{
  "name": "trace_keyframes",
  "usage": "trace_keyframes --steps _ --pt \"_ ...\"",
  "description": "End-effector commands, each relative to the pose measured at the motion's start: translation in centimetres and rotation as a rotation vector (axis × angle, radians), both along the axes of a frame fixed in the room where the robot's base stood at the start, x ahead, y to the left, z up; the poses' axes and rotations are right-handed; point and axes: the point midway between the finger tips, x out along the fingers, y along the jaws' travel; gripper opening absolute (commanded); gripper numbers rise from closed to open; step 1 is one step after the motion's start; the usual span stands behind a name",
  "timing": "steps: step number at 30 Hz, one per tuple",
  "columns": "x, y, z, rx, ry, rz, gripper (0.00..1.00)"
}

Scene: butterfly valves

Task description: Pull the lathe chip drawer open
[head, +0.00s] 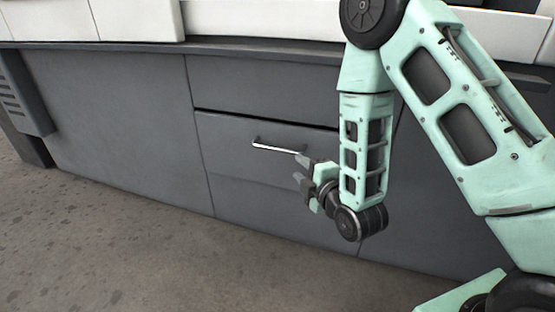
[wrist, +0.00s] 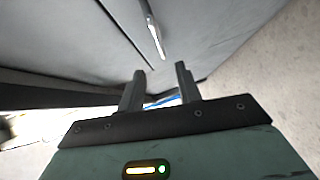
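The chip drawer (head: 235,135) is a grey front panel in the lathe's base, with a dark gap along its top edge. Its silver bar handle (head: 275,146) runs across the upper part of the panel, and my arm hides the panel's right part. In the wrist view the handle (wrist: 155,38) shows beyond the fingertips. My gripper (head: 300,170) is at the right end of the handle in the head view, a little below it. In the wrist view the two fingers (wrist: 160,72) are apart with nothing between them, and the handle looks clear of them.
The grey lathe base (head: 120,120) extends left of the drawer, under a pale upper housing (head: 130,18). A vented dark box (head: 22,95) stands at the far left. The speckled floor (head: 120,245) in front is clear.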

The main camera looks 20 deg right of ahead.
Motion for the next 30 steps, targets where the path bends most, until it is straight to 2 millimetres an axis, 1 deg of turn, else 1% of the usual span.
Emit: trace_keyframes --steps 1,3,12,16,18,22,25,30 --pt "1.4 0.1 -0.2 0.002 -0.007 -0.003 0.34" --pt "2.8 0.4 -0.4 0.001 -0.007 -0.002 0.34" --pt "8.9 1.5 -1.3 0.002 -0.006 -0.001 0.34" --pt "11.0 1.7 -1.6 0.002 -0.005 -0.002 0.34" --pt "11.9 2.0 -1.7 0.001 -0.004 -0.002 0.34" --pt "13.0 2.2 -1.8 0.0 -0.002 0.0 0.34" --pt "13.4 2.2 -1.8 0.0 -0.002 0.0 0.34" --pt "13.5 2.2 -1.7 0.0 -0.002 0.0 0.34"
